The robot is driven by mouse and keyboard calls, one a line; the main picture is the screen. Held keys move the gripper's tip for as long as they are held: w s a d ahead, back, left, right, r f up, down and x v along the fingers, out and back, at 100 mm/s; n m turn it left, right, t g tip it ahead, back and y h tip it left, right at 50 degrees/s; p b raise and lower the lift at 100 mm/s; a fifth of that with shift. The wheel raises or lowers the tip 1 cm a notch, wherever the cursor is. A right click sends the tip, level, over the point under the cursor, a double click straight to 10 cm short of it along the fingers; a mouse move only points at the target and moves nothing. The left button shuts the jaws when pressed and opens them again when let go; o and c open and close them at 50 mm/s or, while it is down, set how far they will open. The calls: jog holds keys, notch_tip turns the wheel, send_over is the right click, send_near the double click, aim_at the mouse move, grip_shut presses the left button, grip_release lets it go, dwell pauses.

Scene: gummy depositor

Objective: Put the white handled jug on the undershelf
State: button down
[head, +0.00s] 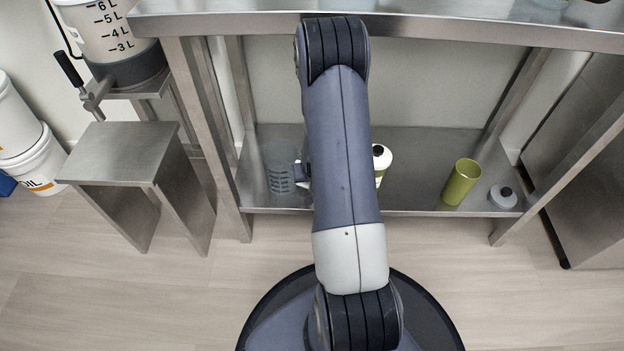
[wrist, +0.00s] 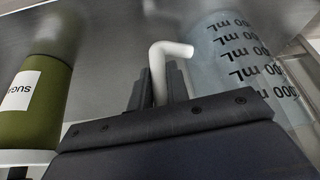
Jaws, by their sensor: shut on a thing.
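The jug (head: 279,172) is clear and bluish with dark graduation marks. In the head view it is upright at the left part of the undershelf (head: 420,145), just left of my arm. In the wrist view the jug (wrist: 222,62) fills the right side, its mL marks upside down. Its white bent handle (wrist: 157,72) is between the fingers of my gripper (wrist: 158,88), which is shut on it. My arm hides most of the gripper in the head view. I cannot tell whether the jug's base touches the shelf.
A green bottle with a white label (wrist: 35,95) is left in the wrist view. On the shelf are a black-capped bottle (head: 382,157), partly behind my arm, a green cup (head: 461,182) and a grey capped item (head: 503,197). The worktop (head: 450,28) and steel legs (head: 208,125) frame the shelf.

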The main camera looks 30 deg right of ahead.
jog(key=shift+f, duration=0.2)
jog(key=c, duration=1.4)
grip_release()
jog(key=shift+r, duration=0.1)
jog(key=shift+o, duration=0.2)
jog(key=p+v, duration=0.5)
jog(key=v, duration=0.7)
jog(key=shift+r, duration=0.15)
